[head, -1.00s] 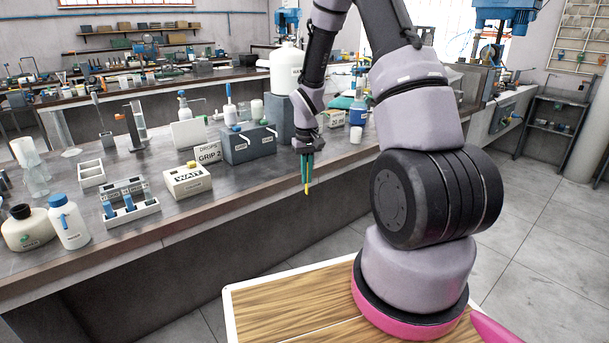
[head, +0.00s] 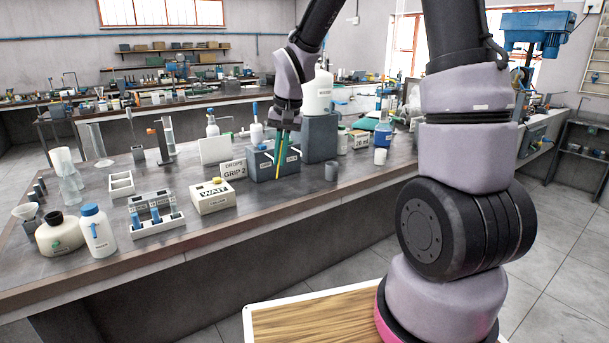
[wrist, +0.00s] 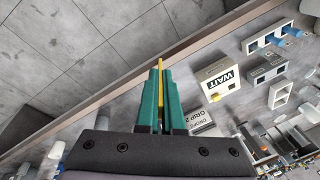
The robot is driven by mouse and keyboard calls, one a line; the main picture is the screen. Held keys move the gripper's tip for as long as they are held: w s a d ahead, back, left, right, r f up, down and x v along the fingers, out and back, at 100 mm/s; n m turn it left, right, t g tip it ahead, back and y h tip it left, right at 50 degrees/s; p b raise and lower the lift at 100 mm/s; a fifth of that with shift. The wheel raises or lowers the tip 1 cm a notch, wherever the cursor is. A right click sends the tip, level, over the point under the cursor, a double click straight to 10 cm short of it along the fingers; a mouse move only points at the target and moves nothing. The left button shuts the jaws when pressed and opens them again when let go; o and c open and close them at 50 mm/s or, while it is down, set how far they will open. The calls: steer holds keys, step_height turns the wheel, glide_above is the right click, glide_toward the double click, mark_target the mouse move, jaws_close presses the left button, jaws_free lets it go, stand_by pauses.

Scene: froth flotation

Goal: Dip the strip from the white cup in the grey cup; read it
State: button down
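My gripper (head: 280,160) has green fingers and is shut on a thin yellow strip (wrist: 160,90), whose tip juts past the fingertips. In the head view the fingers point down, in front of the blue-grey box. The grey cup (head: 331,171) stands on the bench to the right of the fingers, near the front edge. The white cup (head: 380,156) stands farther right by the same edge; its inside cannot be made out. The strip is apart from both cups. The strip's reading face cannot be made out.
The blue-grey box (head: 265,165) is behind the fingers, with the DROPS GRIP 2 sign (head: 234,170) and white WAIT box (head: 213,196) to its left. A rack with blue-topped items (head: 157,229) and bottles stand farther left. The floor before the bench is clear.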

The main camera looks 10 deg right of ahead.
steer(key=s+a+r+m+t+y, duration=0.1)
steer(key=s+a+r, duration=0.4)
steer(key=s, duration=0.3)
steer(key=s+a+r+m+t, duration=0.1)
steer(key=s+a+r+m, duration=0.1)
steer(key=s+a+r, duration=0.5)
steer(key=s+a+r+m+y, duration=0.1)
steer(key=s+a+r, duration=0.2)
steer(key=s, duration=0.7)
steer(key=s+d+f+m+t, duration=0.1)
steer(key=s+f+m+t, duration=0.1)
steer(key=s, duration=1)
steer(key=s+d+f+m+t, duration=0.1)
steer(key=s+f+m, duration=0.3)
steer(key=s, duration=0.7)
steer(key=shift+s+d+f+t, duration=0.35)
steer(key=shift+d+f+t, duration=0.05)
steer(key=shift+f, duration=0.5)
